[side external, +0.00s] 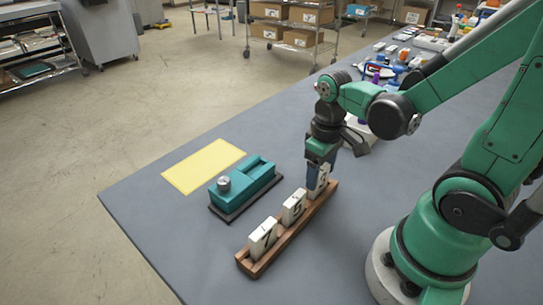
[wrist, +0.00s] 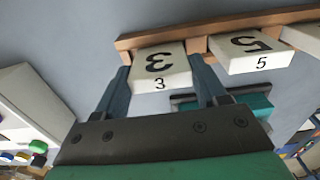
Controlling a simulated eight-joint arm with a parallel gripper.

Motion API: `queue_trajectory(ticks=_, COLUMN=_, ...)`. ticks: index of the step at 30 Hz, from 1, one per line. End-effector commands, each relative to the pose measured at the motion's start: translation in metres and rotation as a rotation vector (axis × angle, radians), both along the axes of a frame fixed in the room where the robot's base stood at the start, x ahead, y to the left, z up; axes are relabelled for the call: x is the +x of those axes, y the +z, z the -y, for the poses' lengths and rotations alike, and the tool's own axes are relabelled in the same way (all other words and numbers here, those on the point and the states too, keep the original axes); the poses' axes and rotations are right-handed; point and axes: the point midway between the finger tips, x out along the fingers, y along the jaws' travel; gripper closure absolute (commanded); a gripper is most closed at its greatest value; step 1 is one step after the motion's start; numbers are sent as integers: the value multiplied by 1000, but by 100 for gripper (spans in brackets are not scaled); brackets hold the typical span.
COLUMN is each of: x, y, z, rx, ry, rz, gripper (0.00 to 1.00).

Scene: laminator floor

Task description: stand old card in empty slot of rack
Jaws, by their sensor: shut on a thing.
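My gripper (side external: 319,166) points down at the far end of the wooden rack (side external: 256,268). It is shut on a white card marked 3 (wrist: 160,66), one finger on each side. This card stands at the rack's end; whether it rests fully in its slot I cannot tell. A white card marked 5 (side external: 293,207) and one marked 7 (side external: 262,240) stand tilted in the rack. The 5 card also shows beside the 3 in the wrist view (wrist: 250,50). No label tells which card is the old one.
A teal device with a grey knob (side external: 243,186) sits left of the rack, beside a yellow sheet (side external: 203,166). Bottles and small goods (side external: 385,70) crowd the table's far end. The grey table (side external: 150,205) is clear at the near left.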

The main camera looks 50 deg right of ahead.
Motion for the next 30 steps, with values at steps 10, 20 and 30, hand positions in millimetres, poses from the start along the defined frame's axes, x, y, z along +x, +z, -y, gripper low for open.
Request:
queue_trajectory(ticks=10, x=0, y=-2, z=0, rx=0, ry=0, rz=0, gripper=87)
queue_trajectory(ticks=20, x=0, y=-5, z=0, rx=0, ry=0, rz=0, gripper=87)
queue_trajectory(ticks=30, x=0, y=-5, z=0, rx=0, ry=0, rz=0, gripper=1)
